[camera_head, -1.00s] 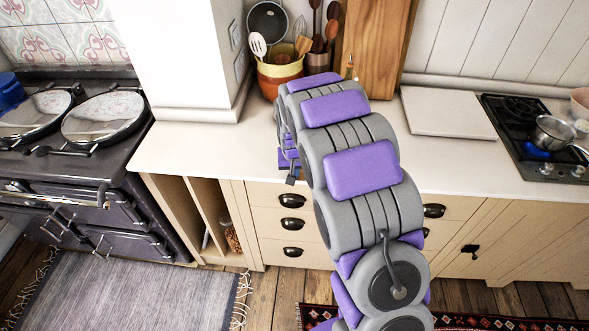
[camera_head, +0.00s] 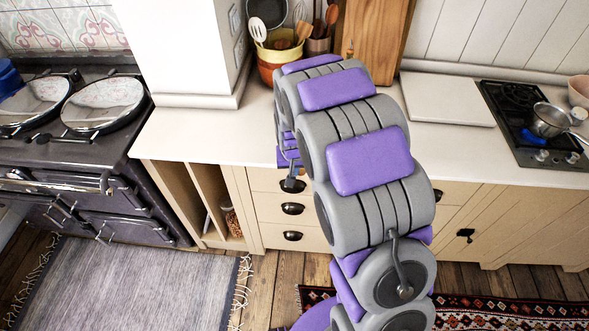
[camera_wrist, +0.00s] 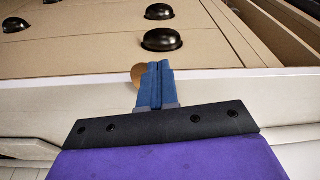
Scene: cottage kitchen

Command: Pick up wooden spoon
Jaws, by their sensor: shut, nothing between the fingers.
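My gripper (camera_wrist: 153,86) is shut and empty, its two blue fingers together in the wrist view. It points at the pale counter edge. A small rounded, wood-coloured thing (camera_wrist: 137,75) shows just left of the fingertips, partly hidden behind them. It may be an end of the wooden spoon, but I cannot tell, nor whether the fingers touch it. In the head view my gripper (camera_head: 291,184) hangs at the front of the counter, left of my arm, above the drawers. My arm hides part of the counter there.
A yellow and brown crock (camera_head: 268,66) of utensils stands at the back, with a wooden board (camera_head: 378,40) to its right. A white slab (camera_head: 446,98) and a hob (camera_head: 525,125) with a pan are further right. The counter left of my arm (camera_head: 205,135) is clear.

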